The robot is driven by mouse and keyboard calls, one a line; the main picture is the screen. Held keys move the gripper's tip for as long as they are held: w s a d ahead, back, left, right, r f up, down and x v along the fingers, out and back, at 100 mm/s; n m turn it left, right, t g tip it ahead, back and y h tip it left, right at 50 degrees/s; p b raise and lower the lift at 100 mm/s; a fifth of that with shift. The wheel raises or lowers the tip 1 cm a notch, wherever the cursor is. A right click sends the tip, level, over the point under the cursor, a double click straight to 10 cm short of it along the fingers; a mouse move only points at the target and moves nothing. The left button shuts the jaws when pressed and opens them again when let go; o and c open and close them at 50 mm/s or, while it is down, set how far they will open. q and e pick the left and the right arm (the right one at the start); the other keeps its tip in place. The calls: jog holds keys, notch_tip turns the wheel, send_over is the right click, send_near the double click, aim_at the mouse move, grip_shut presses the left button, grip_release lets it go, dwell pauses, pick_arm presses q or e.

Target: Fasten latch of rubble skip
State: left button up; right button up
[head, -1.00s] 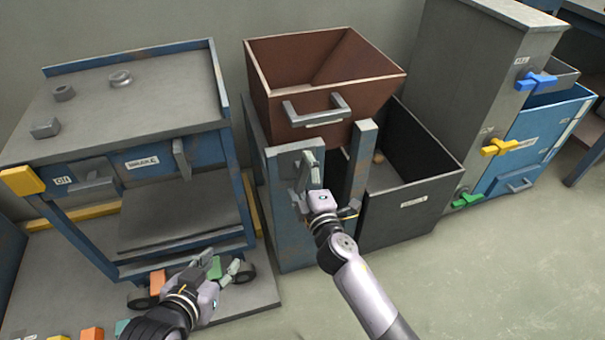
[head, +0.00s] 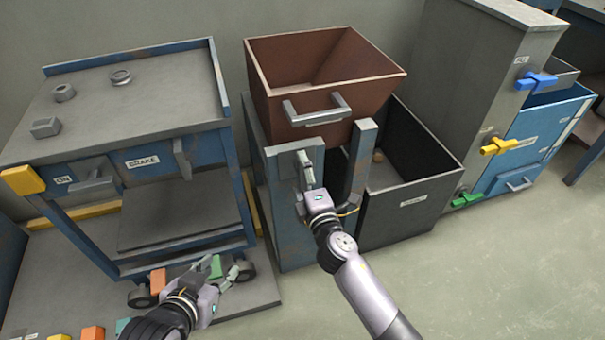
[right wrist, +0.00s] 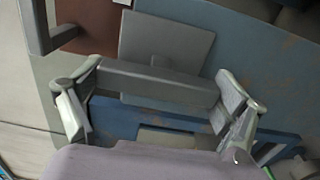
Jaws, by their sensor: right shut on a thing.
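The rubble skip (head: 325,80) is a brown open tub with a grey front handle (head: 318,108), sitting on a blue frame (head: 290,230). The latch (right wrist: 160,86) is a grey bar mounted by a grey plate (right wrist: 165,40) on the frame; the right wrist view shows it lying across between my right fingers. My right gripper (head: 305,180) is shut on this latch bar; it also shows in the right wrist view (right wrist: 158,100). In the head view the gripper hides much of the latch. My left gripper (head: 226,272) is open and empty, low in front of the left bench.
A dark open bin (head: 415,205) stands right of the skip frame. A blue and grey bench (head: 130,105) with a brake label stands left, with coloured blocks (head: 92,333) below. A grey cabinet (head: 470,90) is at right. The floor (head: 480,280) at front right is clear.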

jog(key=o, duration=0.9)
jog(key=shift+c, duration=0.2)
jog(key=v, duration=1.2)
